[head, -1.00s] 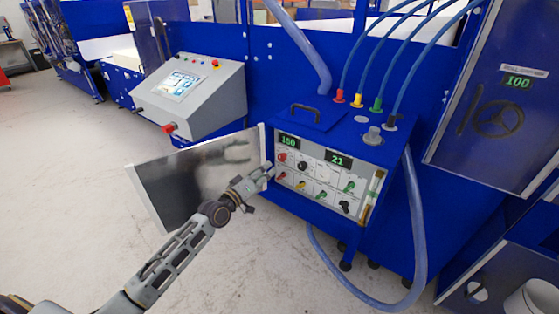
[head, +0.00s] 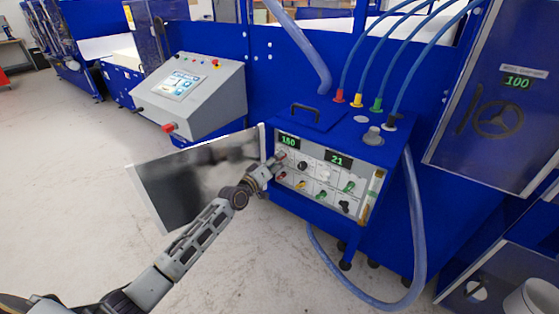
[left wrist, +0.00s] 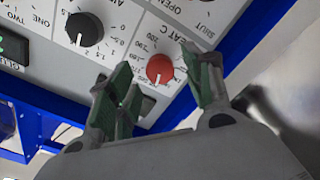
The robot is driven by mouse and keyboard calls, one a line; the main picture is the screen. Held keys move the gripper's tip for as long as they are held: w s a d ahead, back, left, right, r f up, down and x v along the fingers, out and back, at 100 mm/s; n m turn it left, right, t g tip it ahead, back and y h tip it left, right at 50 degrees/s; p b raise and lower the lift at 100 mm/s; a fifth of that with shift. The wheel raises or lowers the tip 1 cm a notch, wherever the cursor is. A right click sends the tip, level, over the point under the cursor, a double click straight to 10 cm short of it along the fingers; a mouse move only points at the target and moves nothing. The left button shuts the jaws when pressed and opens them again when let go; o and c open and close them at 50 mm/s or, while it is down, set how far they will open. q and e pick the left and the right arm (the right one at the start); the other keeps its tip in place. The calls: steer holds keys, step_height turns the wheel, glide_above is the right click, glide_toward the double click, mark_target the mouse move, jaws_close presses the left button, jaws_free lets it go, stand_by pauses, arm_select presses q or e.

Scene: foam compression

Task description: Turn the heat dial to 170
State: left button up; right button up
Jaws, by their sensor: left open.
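The heat dial is a red round knob (left wrist: 160,68) with a white pointer mark, set on a grey panel with a printed scale, in the left wrist view. My left gripper (left wrist: 157,63) is open, with its green-grey fingers on either side of the knob; contact cannot be told. In the head view my left gripper (head: 277,161) reaches the upper left of the control box's front panel (head: 318,181) and hides the dial. The green display (head: 288,141) above reads about 150 or 160, too small to be sure. My right gripper is not in view.
A black knob (left wrist: 85,29) sits beside the red one. More knobs, a second display (head: 338,160) reading 21 and a glass tube (head: 372,196) are on the box. An open panel door (head: 190,180) stands left of it, close to my arm. Hoses (head: 416,230) hang at the right.

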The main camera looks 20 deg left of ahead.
arm_select(q)
steer(key=shift+x, duration=1)
steer(key=shift+c, duration=0.4)
steer(key=c, duration=0.9)
